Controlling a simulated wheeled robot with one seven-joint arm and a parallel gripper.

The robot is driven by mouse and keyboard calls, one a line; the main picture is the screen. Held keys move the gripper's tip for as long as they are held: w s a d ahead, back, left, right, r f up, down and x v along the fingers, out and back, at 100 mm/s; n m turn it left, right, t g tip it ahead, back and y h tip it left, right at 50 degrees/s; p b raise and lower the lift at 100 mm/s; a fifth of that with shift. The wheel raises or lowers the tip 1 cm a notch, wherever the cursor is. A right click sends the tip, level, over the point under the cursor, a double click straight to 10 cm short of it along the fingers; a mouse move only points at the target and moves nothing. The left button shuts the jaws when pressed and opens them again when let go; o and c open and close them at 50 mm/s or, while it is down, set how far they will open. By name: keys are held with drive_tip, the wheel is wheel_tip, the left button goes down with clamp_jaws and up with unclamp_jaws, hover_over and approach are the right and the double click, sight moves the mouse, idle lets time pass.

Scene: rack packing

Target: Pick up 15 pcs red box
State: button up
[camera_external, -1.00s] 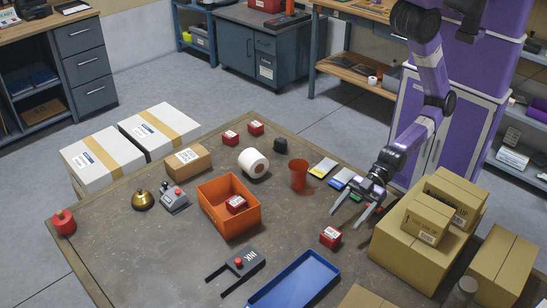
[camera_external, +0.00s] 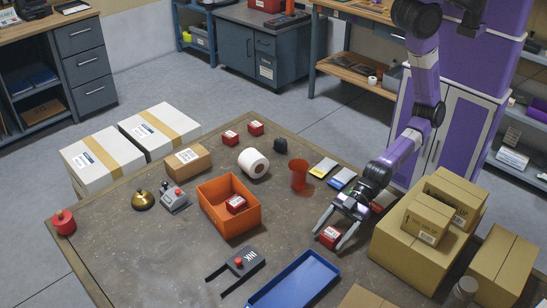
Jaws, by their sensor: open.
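My gripper (camera_external: 335,242) is open, and its two fingers reach down on either side of a small red box (camera_external: 328,237) with a white label. I cannot tell whether the fingers touch it. Two more red boxes, one (camera_external: 230,137) and another (camera_external: 256,128), stand at the back of the table. A further red box (camera_external: 236,204) lies inside the orange bin (camera_external: 231,228). The count printed on the labels is too small to read.
A blue tray (camera_external: 296,283) lies in front of my gripper. Stacked cardboard boxes (camera_external: 415,245) stand close on its right.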

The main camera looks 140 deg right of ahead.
drive_tip(key=c, duration=1.5)
